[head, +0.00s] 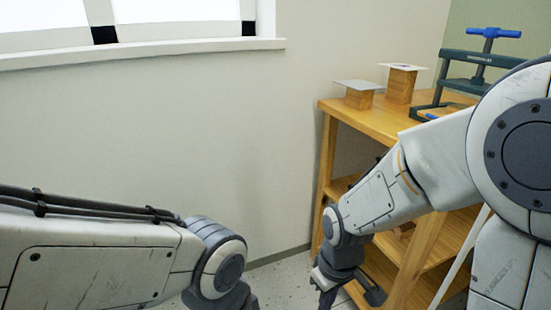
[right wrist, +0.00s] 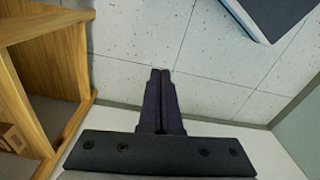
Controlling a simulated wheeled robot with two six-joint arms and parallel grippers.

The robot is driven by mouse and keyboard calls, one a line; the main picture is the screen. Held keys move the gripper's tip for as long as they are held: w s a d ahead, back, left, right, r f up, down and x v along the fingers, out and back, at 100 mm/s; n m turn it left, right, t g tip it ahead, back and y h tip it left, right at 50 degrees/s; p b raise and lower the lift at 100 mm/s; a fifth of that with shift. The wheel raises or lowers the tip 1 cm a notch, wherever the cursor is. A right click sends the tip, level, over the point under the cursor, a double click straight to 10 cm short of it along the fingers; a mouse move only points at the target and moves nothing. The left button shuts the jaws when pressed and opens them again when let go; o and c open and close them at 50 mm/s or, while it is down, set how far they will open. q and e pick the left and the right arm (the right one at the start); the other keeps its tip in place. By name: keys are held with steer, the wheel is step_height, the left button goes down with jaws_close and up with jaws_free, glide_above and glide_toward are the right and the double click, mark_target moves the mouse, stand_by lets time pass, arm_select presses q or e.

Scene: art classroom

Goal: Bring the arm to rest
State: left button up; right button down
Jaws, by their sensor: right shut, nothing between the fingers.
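My right arm comes in from the right in the head view, bent downward in front of the wooden shelf unit (head: 345,113). My right gripper (head: 328,297) hangs at the bottom edge of the head view, partly cut off. In the right wrist view the right gripper (right wrist: 160,72) has its two dark fingers together with nothing between them, pointing over the floor. My left arm comes in from the left in the head view. Its gripper lies below the picture edge and is hidden.
On the shelf top stand two wooden blocks (head: 359,98) (head: 401,85) with flat plates on them and a dark green press (head: 480,68) with a blue handle. A dark blue flat-sided object (right wrist: 265,15) is on the tiled floor (right wrist: 135,35). The wall (head: 200,140) is bare below the window.

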steer(key=s+a+r+n+p, duration=0.1)
steer(key=s+a+r, duration=0.2)
steer(key=s+r, duration=0.25)
steer(key=s+a+r+p, duration=0.2)
steer(key=s+a+r, duration=0.1)
steer(key=s+r, duration=0.3)
step_height(320, 180, up, 36)
steer(key=p, duration=3.7)
steer(key=shift+s+d+r, duration=0.2)
steer(key=shift+s, duration=0.25)
